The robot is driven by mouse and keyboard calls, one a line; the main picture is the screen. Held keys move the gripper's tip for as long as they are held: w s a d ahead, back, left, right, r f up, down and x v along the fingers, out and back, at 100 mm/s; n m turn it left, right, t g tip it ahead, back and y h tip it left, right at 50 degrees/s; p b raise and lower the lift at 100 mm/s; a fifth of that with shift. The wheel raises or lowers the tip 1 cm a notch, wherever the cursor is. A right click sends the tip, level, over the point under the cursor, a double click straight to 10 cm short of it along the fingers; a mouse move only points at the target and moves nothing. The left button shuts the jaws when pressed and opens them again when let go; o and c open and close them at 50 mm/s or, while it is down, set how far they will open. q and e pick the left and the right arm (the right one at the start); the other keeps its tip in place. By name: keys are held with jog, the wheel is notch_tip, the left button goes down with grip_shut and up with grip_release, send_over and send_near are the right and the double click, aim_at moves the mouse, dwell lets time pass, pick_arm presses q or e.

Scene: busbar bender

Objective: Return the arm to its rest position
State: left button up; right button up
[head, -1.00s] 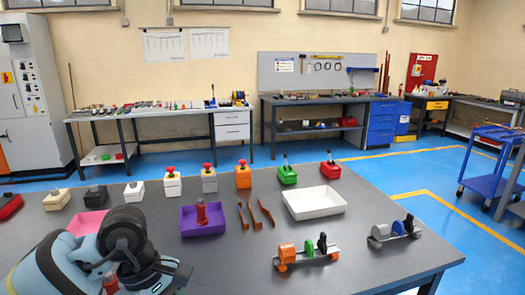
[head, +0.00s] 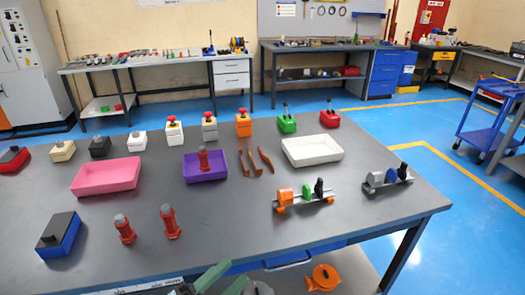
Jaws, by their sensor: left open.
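The arm that filled the lower left before is out of the picture. The grey table (head: 330,222) is clear of my arms. My right gripper is not in view.
Two red posts (head: 168,222) stand near the table's front, beside a blue box (head: 60,234). A pink tray (head: 107,188), a purple tray (head: 205,178) with a red post, and a white tray (head: 312,150) lie behind. An orange item (head: 322,278) is below the table edge.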

pick_arm(q)
jog(key=s+a+f+n+y, duration=0.3)
jog(key=a+f+n+y, duration=0.2)
jog(key=f+n+y, duration=0.3)
jog(key=s+a+f+n+y, duration=0.4)
jog(key=a+f+n+y, duration=0.1)
jog(key=f+n, duration=0.5)
jog(key=s+a+f+n+g+y, duration=0.2)
jog(key=s+f+n+g, duration=0.3)
jog(key=s+f, duration=0.5)
jog(key=s+a+n+p, duration=0.1)
jog(key=s, duration=0.2)
jog(key=shift+s+a+y, duration=0.25)
jog(key=shift+a+y, duration=0.05)
jog(key=shift+a, duration=0.05)
